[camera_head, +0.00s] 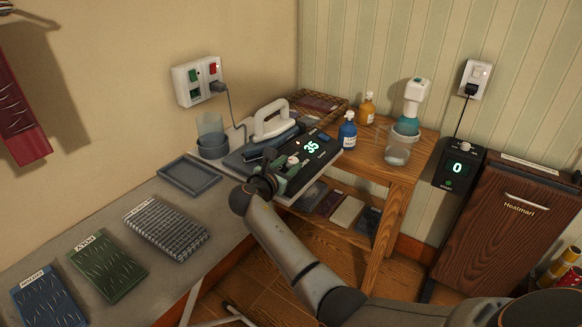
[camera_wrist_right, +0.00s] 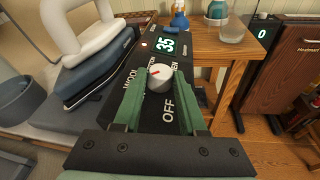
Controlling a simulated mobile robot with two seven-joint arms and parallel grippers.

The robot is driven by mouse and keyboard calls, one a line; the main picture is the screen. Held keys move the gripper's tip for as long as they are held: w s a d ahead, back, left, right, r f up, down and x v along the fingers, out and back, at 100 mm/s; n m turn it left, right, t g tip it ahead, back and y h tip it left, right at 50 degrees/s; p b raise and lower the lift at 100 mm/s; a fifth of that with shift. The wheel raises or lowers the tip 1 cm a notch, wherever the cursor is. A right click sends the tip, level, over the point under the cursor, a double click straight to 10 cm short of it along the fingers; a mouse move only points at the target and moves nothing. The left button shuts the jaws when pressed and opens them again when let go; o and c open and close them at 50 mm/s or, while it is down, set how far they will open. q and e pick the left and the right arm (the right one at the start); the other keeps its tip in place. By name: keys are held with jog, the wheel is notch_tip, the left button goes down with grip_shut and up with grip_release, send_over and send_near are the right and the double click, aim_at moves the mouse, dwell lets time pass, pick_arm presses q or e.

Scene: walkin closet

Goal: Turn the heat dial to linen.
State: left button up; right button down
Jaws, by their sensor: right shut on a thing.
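The heat dial (camera_wrist_right: 160,78) is a white round knob with a red mark, on a black control panel (camera_wrist_right: 118,98). In the right wrist view the red mark points to the upper left. OFF is printed on the near side, WOOL on the left, and a partly hidden word ending in EN on the right. My right gripper (camera_wrist_right: 158,95) is shut on the dial, with a green finger on each side. In the head view this gripper (camera_head: 283,176) is over the panel's near end. The display (camera_head: 312,146) reads 35. My left gripper is not in view.
A white and blue iron (camera_head: 270,122) rests left of the panel. A blue bottle (camera_head: 347,135) stands close to the panel's far end on a wooden table (camera_head: 375,165). Folded cloths, including a green one (camera_head: 108,266), and an empty grey tray (camera_head: 189,177) lie on the grey counter.

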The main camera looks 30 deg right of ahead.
jog(key=shift+w+m+g, duration=0.15)
jog(key=shift+m+g, duration=0.25)
jog(key=shift+g, duration=0.2)
jog(key=shift+w+a+m+g+h+b, duration=0.1)
jog(key=shift+m+g+h+b, duration=0.2)
jog(key=shift+m+g+b, duration=0.4)
jog(key=shift+w+m+g+b, duration=0.1)
jog(key=shift+m+g+b, duration=0.5)
jog(key=shift+g+b, duration=0.35)
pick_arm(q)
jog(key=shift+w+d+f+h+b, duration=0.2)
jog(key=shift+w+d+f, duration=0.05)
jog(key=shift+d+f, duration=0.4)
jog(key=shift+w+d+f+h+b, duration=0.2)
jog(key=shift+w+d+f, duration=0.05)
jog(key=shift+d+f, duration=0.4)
pick_arm(e)
jog(key=shift+m+g, duration=0.4)
jog(key=shift+g, duration=0.25)
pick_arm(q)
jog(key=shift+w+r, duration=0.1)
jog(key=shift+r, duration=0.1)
pick_arm(e)
jog(key=shift+c, duration=2.3)
grip_release()
jog(key=shift+w, duration=0.1)
jog(key=shift+r, duration=0.1)
